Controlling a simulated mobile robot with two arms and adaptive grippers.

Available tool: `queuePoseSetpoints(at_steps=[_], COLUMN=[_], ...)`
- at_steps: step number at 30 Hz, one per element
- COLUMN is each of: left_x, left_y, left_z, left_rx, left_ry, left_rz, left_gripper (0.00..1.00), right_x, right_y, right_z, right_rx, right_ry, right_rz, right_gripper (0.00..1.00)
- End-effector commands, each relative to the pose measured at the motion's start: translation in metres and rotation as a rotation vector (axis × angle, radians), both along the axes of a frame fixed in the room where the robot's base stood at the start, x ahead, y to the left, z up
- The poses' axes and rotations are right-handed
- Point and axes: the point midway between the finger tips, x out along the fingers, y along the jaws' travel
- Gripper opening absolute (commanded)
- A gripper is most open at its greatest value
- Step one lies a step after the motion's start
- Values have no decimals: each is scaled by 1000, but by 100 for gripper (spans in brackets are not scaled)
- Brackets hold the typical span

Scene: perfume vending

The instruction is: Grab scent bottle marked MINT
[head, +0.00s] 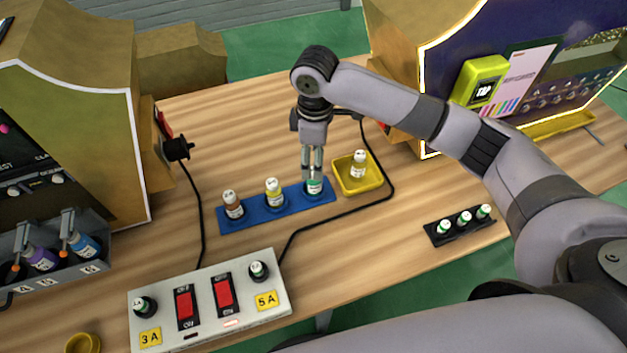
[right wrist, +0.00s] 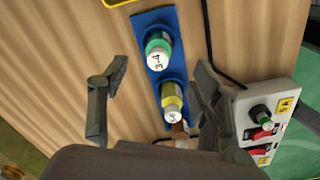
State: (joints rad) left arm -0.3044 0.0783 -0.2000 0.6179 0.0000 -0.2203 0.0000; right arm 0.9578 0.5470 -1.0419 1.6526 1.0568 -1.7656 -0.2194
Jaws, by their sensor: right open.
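Three small bottles stand in a row in a blue tray (head: 238,217): a brown one (head: 233,207), a yellow one (head: 273,193) and a green one (head: 314,188). No MINT lettering is readable on any of them. My right gripper (head: 313,172) is open and points down over the green bottle, partly covering it. In the right wrist view, the green bottle (right wrist: 157,50) and the yellow bottle (right wrist: 172,100) show between the open fingers (right wrist: 152,80), with the brown one (right wrist: 180,130) lower down, partly hidden. My left gripper is out of view.
A yellow tray (head: 345,186) with one bottle stands right of the blue tray. A black rack (head: 440,237) holds three small green-and-white bottles. A switch box (head: 205,325) stands in front, and a black cable (head: 340,218) runs across the table. Machines flank both sides.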

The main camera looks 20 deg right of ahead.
Motion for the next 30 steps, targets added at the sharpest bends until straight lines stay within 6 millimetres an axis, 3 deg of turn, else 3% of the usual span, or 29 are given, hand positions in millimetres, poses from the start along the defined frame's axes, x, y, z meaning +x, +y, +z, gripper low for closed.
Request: queuePoseSetpoints(at_steps=[4, 13, 21, 30], left_x=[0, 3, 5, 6], left_y=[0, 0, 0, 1], left_z=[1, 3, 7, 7], left_rx=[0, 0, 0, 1], left_ry=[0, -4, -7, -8], left_rz=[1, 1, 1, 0], left_gripper=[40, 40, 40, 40], right_x=[0, 1, 2, 3], right_y=[0, 0, 1, 1], right_z=[-28, -52, -90, -96], right_rx=[-1, 0, -1, 0], right_ry=[3, 1, 0, -1], right_rz=[0, -1, 0, 1], right_gripper=[58, 58, 58, 58])
